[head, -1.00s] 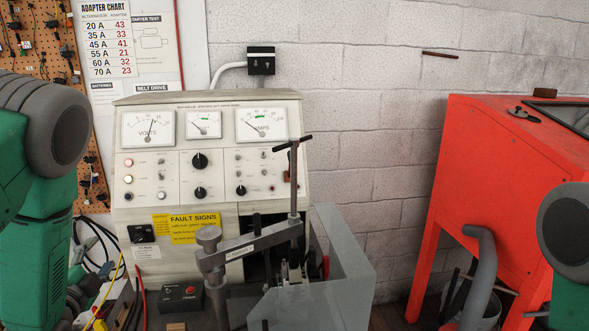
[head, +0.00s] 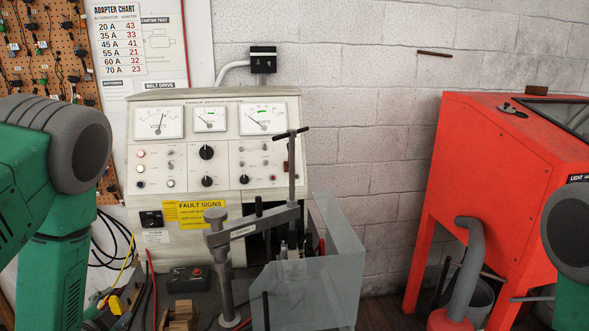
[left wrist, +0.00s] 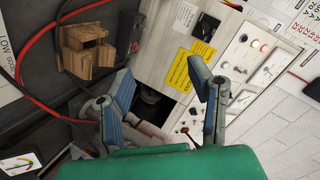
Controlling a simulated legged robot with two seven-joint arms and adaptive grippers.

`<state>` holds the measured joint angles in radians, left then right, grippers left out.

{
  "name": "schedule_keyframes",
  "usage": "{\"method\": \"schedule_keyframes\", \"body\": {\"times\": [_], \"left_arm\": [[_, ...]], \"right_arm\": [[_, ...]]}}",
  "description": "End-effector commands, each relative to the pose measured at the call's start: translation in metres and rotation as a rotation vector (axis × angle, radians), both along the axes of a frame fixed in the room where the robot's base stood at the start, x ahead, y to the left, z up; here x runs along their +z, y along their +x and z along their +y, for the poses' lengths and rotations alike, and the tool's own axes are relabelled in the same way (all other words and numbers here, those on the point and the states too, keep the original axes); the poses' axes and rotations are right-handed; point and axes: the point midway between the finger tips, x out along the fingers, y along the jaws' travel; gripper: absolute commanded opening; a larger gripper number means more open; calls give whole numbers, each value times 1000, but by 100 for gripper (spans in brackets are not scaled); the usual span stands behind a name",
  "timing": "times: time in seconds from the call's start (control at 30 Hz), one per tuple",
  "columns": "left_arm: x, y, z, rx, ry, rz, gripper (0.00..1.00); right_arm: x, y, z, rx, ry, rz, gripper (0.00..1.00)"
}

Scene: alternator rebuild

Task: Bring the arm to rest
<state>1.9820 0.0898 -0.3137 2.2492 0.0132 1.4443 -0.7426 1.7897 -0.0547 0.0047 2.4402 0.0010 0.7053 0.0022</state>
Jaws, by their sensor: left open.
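My left arm (head: 50,170), green with a grey joint, fills the left edge of the head view. It bends down out of the bottom of that view. My left gripper (left wrist: 166,84) shows in the left wrist view with its two blue-grey fingers spread apart. Nothing is between the fingertips. The test bench panel and a dark opening lie beyond them. I cannot clearly make out this gripper in the head view. My right arm (head: 570,235) shows only as a grey joint and green link at the right edge; its gripper is outside the frame.
The test bench (head: 215,150) stands ahead with a clamp (head: 245,228) and clear guard (head: 335,265) in front. A black switch box (head: 187,280) and wooden blocks (left wrist: 88,50) lie on the bench top, near red cables (left wrist: 35,40). An orange cabinet (head: 490,180) stands right.

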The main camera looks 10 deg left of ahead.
Motion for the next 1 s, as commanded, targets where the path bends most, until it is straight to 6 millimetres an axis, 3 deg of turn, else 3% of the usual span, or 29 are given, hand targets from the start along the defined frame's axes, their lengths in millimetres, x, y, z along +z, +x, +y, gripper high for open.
{"method": "schedule_keyframes", "body": {"times": [0.23,0.4,0.53,0.73,1.0], "left_arm": [[-84,-68,-49,124,-312,279,48],[-140,-153,-101,305,-560,558,48],[-160,-213,-133,443,-680,735,48],[-168,-296,-173,650,-787,970,48],[-236,-283,-174,612,-771,947,48]], "right_arm": [[0,-1,0,0,0,1,0],[0,-1,0,0,0,1,0],[0,-1,0,0,0,1,0],[0,-1,0,0,0,1,0],[-69,-1,0,0,0,2,0]]}}
